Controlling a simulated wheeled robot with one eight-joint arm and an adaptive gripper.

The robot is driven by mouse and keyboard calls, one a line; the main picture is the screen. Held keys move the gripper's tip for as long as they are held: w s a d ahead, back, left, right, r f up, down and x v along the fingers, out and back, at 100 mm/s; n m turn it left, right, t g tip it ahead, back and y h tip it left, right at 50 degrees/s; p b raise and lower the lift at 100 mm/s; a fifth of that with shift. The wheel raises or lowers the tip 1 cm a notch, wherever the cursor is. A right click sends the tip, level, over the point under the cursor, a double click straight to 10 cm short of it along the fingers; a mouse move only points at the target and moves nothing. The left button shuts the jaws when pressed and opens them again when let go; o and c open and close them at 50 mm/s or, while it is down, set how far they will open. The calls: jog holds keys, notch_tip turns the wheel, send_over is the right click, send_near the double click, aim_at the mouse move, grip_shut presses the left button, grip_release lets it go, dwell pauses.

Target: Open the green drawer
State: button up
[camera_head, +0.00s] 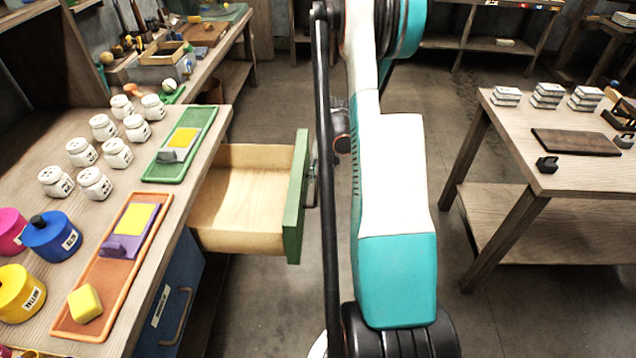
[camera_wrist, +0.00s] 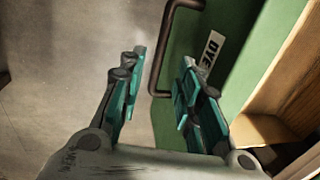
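The green drawer (camera_head: 297,200) is pulled well out from the left workbench, its bare wooden inside showing empty in the head view. Its green front with a label fills the upper right of the wrist view (camera_wrist: 232,75). The dark bar handle (camera_wrist: 168,42) is on that front; in the head view the handle (camera_head: 311,184) is partly hidden by my arm. My gripper (camera_wrist: 163,58) is open, its teal-padded fingers apart on either side of the handle's lower part as the wrist view sees it. Whether they touch it, I cannot tell. My arm hides the gripper in the head view.
The left workbench (camera_head: 110,182) holds white jars, coloured pots, a green tray (camera_head: 203,138) and an orange tray (camera_head: 160,215). A blue drawer (camera_head: 185,275) sits closed below. Another table (camera_head: 500,120) stands at right. Floor between is clear.

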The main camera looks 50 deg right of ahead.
notch_tip(320, 180, up, 7)
jog(key=s, duration=0.1)
jog(key=shift+d, duration=0.35)
jog(key=shift+f, duration=0.1)
